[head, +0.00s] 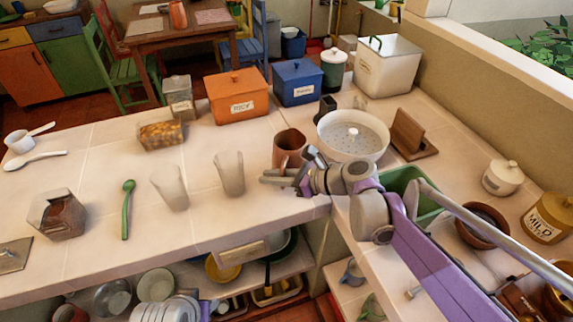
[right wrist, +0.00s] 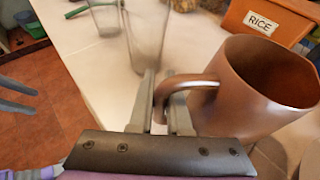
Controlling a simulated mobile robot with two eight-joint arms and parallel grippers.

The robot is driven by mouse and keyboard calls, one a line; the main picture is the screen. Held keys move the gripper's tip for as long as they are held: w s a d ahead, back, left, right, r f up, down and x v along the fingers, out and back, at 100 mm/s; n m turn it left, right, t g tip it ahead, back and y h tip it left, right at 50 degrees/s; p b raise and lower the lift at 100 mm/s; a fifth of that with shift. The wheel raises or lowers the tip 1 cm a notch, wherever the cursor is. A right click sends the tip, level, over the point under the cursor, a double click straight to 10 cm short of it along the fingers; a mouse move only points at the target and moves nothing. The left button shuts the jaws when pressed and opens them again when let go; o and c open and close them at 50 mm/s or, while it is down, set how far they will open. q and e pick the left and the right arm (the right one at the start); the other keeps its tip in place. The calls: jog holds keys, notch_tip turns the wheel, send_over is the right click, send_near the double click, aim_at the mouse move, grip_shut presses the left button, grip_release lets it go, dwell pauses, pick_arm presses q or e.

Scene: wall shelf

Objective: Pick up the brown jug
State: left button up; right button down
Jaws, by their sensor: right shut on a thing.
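The brown jug (head: 289,146) is in the middle of the head view, beside the white colander, partly hidden behind my right gripper (head: 270,176). In the right wrist view the jug (right wrist: 245,95) is large at the right, tilted in the picture, with its open mouth showing. My right gripper (right wrist: 163,105) is shut on the jug's handle. The jug's base is hidden, so I cannot tell whether it touches the counter.
Two clear glasses (head: 229,173) stand left of my right gripper. The white colander (head: 352,135) is close on the right, with a wooden holder (head: 408,137) beyond. Orange (head: 238,96) and blue (head: 298,82) canisters stand behind. The counter's front edge is close; its left part has free room.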

jog(key=shift+r, duration=0.15)
notch_tip(320, 180, up, 10)
jog(key=p, duration=0.1)
dwell(1.0)
jog(key=shift+f, duration=0.2)
